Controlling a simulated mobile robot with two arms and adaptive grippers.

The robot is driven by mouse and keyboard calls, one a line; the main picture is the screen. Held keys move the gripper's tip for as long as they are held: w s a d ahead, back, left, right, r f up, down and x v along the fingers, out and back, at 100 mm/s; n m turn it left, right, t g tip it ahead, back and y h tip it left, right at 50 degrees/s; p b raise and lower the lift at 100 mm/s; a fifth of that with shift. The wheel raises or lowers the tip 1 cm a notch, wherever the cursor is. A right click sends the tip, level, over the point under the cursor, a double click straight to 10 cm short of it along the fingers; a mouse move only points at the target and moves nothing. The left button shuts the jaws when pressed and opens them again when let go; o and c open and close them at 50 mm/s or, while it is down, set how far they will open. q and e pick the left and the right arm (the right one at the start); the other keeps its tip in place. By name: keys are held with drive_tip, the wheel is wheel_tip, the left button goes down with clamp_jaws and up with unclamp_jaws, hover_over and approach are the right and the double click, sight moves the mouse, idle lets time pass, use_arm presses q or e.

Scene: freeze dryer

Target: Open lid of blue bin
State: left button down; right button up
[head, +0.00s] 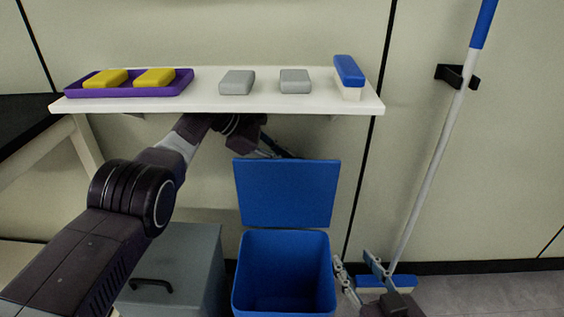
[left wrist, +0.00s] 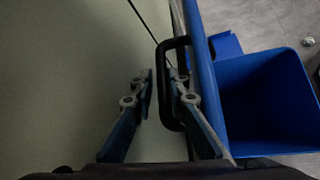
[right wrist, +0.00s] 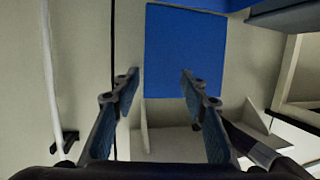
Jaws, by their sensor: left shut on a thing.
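The blue bin (head: 285,258) stands on the floor below the shelf, its inside visible from above. Its blue lid (head: 287,193) stands raised and about upright at the back; it also shows in the right wrist view (right wrist: 185,52). In the left wrist view the lid's black handle (left wrist: 171,85) lies between the fingers of my left gripper (left wrist: 161,92), which is shut on it. In the head view that gripper is mostly hidden behind the lid and under the shelf. My right gripper (right wrist: 160,82) is open and empty, right of the bin in the head view.
A white shelf (head: 215,103) above carries a purple tray (head: 128,91) with yellow sponges, two grey blocks and a blue-topped brush (head: 349,75). A grey cabinet (head: 190,262) stands left of the bin. A long-handled broom (head: 432,155) leans against the wall at right.

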drive_tip(key=shift+a+r, duration=0.1)
drive_tip(key=shift+r, duration=0.25)
